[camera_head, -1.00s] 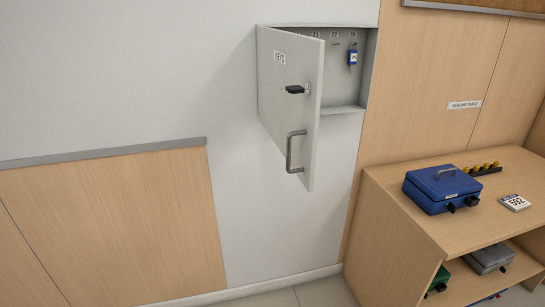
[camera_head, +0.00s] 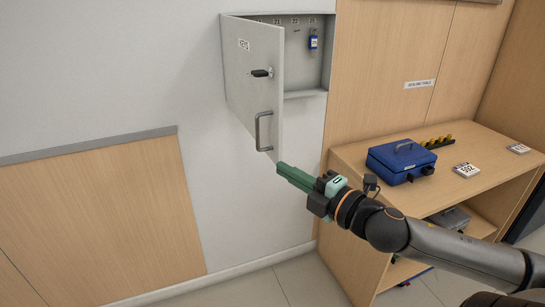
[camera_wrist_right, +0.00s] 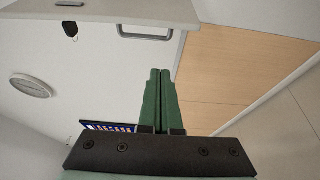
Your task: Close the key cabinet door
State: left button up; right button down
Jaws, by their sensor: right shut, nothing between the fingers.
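The grey key cabinet (camera_head: 327,55) is on the white wall, with its door (camera_head: 252,75) swung open, hinged at the left. The door has a "KEYS" label, a black key or knob (camera_head: 261,73) and a grey bar handle (camera_head: 262,131). A blue-tagged key (camera_head: 313,40) hangs inside. My right gripper (camera_head: 283,170) has green fingers, shut and empty, just below the door's lower free corner; I cannot tell whether it touches. In the right wrist view the shut fingers (camera_wrist_right: 160,75) point toward the door handle (camera_wrist_right: 146,30). My left gripper is not in view.
A wooden table (camera_head: 430,195) stands at the right, bearing a blue cash box (camera_head: 400,160), yellow-topped stamps (camera_head: 437,141) and a number card (camera_head: 467,170). A grey box (camera_head: 452,218) is on its lower shelf. Open floor lies below the cabinet.

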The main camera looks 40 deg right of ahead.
aim_at(278, 152)
jog(key=w+b, duration=0.1)
jog(key=w, duration=0.1)
jog(key=w+b, duration=0.1)
jog(key=w, duration=0.2)
jog(key=w+d+b, duration=0.1)
jog(key=w, duration=0.1)
jog(key=shift+w+f, duration=0.15)
jog(key=shift+w, duration=0.25)
jog(key=shift+s+d, duration=0.15)
jog(key=shift+d, duration=0.7)
dwell(0.3)
